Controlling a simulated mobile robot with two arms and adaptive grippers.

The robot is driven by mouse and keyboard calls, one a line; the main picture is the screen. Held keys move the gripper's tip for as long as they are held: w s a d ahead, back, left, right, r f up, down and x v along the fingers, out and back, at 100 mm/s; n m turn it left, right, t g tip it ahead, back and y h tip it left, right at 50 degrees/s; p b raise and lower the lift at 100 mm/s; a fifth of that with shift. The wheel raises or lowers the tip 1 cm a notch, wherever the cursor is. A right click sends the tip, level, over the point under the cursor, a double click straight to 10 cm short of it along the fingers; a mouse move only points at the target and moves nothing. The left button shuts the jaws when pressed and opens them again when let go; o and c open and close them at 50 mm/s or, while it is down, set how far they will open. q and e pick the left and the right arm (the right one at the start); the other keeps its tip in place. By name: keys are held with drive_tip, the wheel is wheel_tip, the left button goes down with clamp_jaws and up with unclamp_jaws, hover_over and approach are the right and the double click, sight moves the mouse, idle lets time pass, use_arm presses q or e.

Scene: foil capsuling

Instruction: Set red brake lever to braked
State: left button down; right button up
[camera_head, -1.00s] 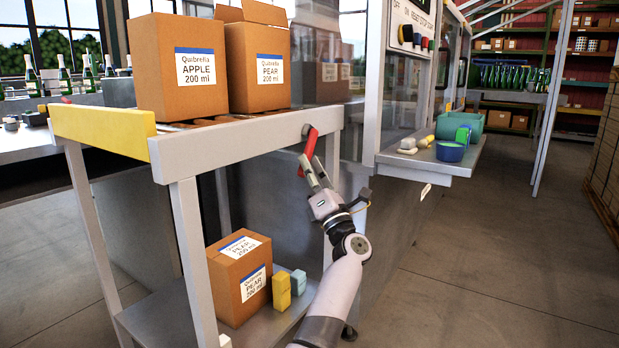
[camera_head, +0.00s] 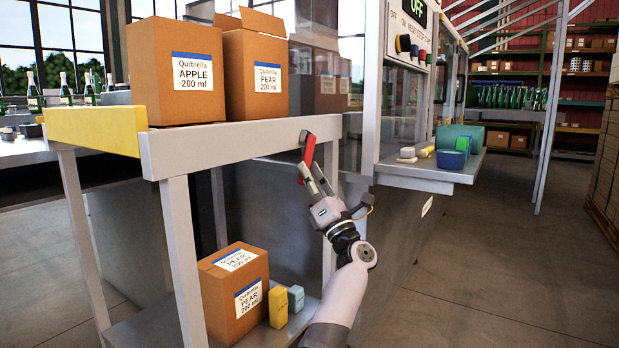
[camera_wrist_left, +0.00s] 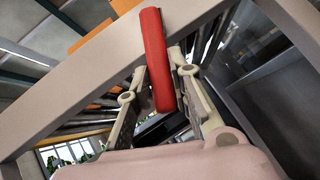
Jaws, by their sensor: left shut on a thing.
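The red brake lever (camera_head: 309,149) hangs from a grey pivot at the right end of the conveyor's front rail, tilted slightly, its lower end toward the lower left. In the left wrist view the lever (camera_wrist_left: 156,62) is a long red bar crossing in front of the rail. My left gripper (camera_head: 308,175) is at the lever's lower part, its fingers on either side. In the left wrist view the left gripper (camera_wrist_left: 158,85) has the lever between its fingertips and is shut on it. My right gripper is in neither view.
The conveyor's grey rail (camera_head: 240,139) carries an APPLE box (camera_head: 170,100) and a PEAR box (camera_head: 255,100). Another PEAR box (camera_head: 222,300) sits on the lower shelf beside a yellow block (camera_head: 278,307). A side shelf (camera_head: 420,178) with small items juts out at right.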

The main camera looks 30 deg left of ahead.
use_arm(q)
drive_tip(key=c, duration=1.4)
unclamp_jaws()
drive_tip(key=shift+c, duration=0.2)
drive_tip(key=v, duration=1.2)
